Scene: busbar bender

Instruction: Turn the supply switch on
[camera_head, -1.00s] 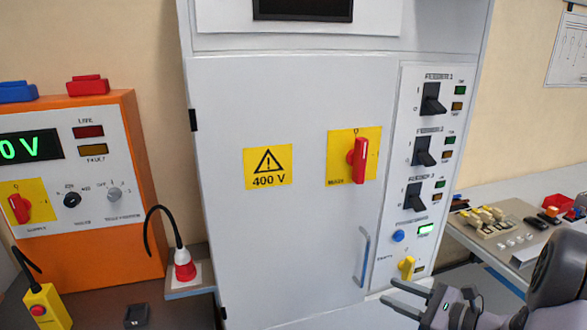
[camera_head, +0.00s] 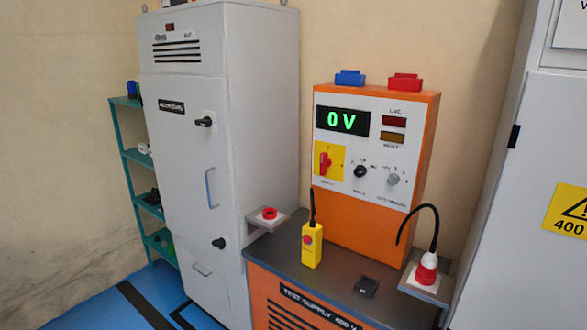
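The orange test supply unit (camera_head: 370,228) stands on a dark bench top, with a white front panel. Its supply switch is a red rotary handle (camera_head: 324,163) on a yellow plate (camera_head: 338,155) at the panel's left; the handle looks roughly upright. The display (camera_head: 342,121) above it reads 0 V in green. The LIVE lamp (camera_head: 394,121) is dark red and the FAULT lamp (camera_head: 392,137) is dull amber. A black knob (camera_head: 360,171) and a grey knob (camera_head: 393,179) sit to the right of the switch. My gripper is out of view.
A yellow pendant (camera_head: 312,245) stands on the bench before the unit. A red plug with a black cable (camera_head: 427,268) is at the right, a red button (camera_head: 269,213) at the left. A tall grey cabinet (camera_head: 187,165) and teal shelf (camera_head: 137,160) stand left. Blue floor (camera_head: 135,300) shows lower left.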

